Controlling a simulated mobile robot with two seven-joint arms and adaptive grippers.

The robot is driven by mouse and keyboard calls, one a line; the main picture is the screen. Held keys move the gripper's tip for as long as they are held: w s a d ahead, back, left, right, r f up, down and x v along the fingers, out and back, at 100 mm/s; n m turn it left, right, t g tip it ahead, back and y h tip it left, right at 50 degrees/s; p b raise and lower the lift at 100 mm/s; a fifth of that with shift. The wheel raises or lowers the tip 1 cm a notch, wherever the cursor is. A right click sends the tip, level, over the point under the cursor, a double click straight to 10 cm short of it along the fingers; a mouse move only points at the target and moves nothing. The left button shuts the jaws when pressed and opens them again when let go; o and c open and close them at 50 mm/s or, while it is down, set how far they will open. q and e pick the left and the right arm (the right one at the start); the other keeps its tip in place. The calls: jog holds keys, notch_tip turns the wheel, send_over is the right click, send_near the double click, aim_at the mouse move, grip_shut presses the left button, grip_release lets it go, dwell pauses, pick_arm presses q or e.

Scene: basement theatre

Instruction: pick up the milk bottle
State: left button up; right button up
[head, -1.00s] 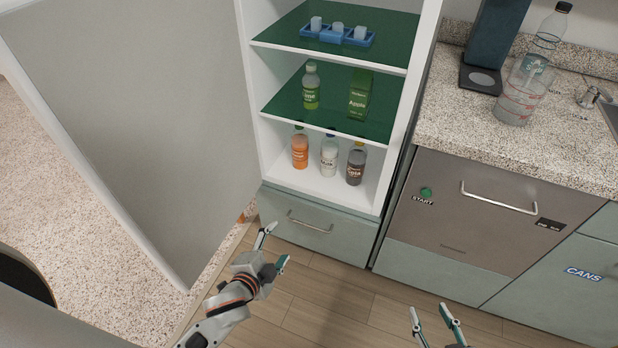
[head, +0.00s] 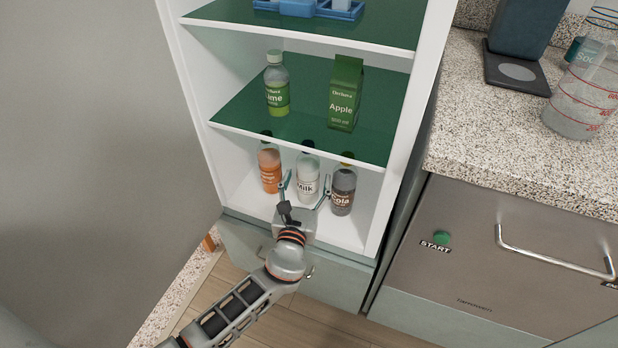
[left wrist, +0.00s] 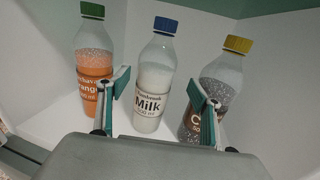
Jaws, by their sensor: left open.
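The milk bottle (head: 308,180) stands upright on the bottom level of the open cabinet, between the orange bottle and the cola bottle. In the left wrist view the milk bottle (left wrist: 153,85) has a blue cap and a white label reading Milk. My left gripper (head: 306,186) is open at the front of the bottom level. In the left wrist view its fingers (left wrist: 160,95) appear on either side of the milk bottle, with the bottle centred ahead of them. I cannot tell whether the bottle lies between the fingertips or just beyond them. My right gripper is out of view.
The orange bottle (head: 269,168) stands left and the cola bottle (head: 342,188) right, close to the fingers. The green shelf (head: 300,125) above holds a lime bottle (head: 276,85) and an apple carton (head: 345,93). A drawer front (head: 335,285) lies below. A counter (head: 470,120) stands right.

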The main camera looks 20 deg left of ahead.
aim_at(305, 176)
pick_arm(q)
jog(key=w, duration=0.1)
jog(key=w+a, duration=0.1)
jog(key=w, duration=0.1)
jog(key=shift+w+a+f+b, duration=0.15)
jog(key=shift+a+f+b, duration=0.1)
jog(key=shift+b, duration=0.1)
jog(key=shift+w+r, duration=0.15)
jog(key=shift+w, duration=0.7)
jog(key=shift+r, duration=0.1)
jog(key=c, duration=1.6)
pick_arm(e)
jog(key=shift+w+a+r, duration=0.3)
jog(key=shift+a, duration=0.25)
